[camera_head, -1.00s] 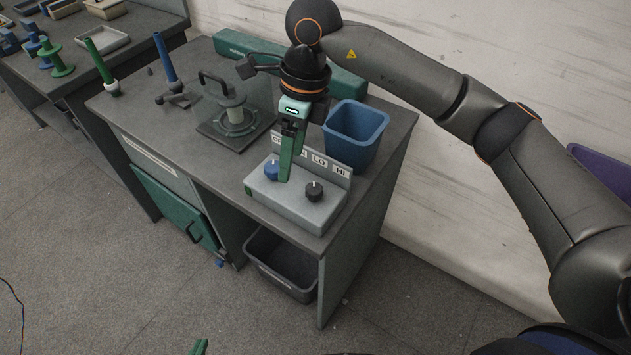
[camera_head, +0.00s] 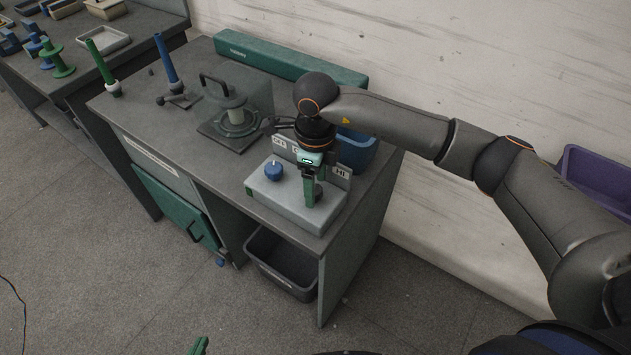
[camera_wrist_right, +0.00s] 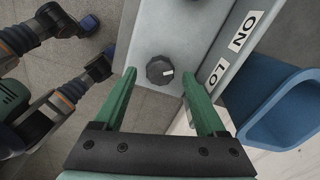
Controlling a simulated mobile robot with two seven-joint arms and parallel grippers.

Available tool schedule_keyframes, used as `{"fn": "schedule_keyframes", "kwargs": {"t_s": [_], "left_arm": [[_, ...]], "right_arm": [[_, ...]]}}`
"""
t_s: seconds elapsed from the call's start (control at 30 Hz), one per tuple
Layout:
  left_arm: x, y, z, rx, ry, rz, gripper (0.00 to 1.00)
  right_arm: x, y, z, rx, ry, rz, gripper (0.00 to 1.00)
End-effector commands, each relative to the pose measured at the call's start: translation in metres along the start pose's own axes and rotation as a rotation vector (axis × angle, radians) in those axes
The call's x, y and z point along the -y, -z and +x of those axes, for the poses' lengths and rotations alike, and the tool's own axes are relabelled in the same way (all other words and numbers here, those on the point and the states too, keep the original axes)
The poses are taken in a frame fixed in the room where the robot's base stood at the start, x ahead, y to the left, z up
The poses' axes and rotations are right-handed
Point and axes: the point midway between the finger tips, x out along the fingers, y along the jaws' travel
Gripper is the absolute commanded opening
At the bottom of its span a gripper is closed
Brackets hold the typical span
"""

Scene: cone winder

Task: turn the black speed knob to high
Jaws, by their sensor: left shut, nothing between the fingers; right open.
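In the head view the knob (camera_head: 319,191) is mostly hidden by my right gripper (camera_head: 311,202). That gripper, also in the right wrist view (camera_wrist_right: 158,78), is open above the knob, with one green finger toward each side of it and gaps between. My left gripper (camera_head: 199,346) shows only a green tip at the bottom edge.
A blue knob (camera_head: 273,171) is on the same box, left of the black one. A blue bin (camera_head: 357,152) stands behind the box, partly hidden by my right arm. The winder plate (camera_head: 232,128) is at the back left. A dark bin (camera_head: 280,277) sits below the bench.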

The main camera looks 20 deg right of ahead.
Motion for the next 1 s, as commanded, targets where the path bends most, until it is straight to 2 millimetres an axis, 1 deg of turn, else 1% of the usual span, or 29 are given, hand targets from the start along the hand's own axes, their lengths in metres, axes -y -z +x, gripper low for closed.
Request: {"fn": "schedule_keyframes", "kwargs": {"t_s": [0.1,0.33,0.37,1.0], "left_arm": [[0.0,0.0002,-0.0003,0.0,0.0,0.0,0.0],[0.0,0.0,-0.0002,0.0,0.0,0.0,0.0],[0.0,0.0,-0.0002,0.0,0.0,0.0,0.0],[0.0,-0.0001,-0.0003,0.001,0.0,0.0,0.0]], "right_arm": [[0.0,-0.0004,0.0042,0.002,0.001,-0.001,0.73],[0.0,-0.0005,0.0048,0.002,0.001,-0.001,0.73],[0.0,-0.0005,0.0047,0.002,0.001,-0.001,0.71],[0.0,-0.0004,0.0042,0.002,0.0,-0.001,0.0]]}}
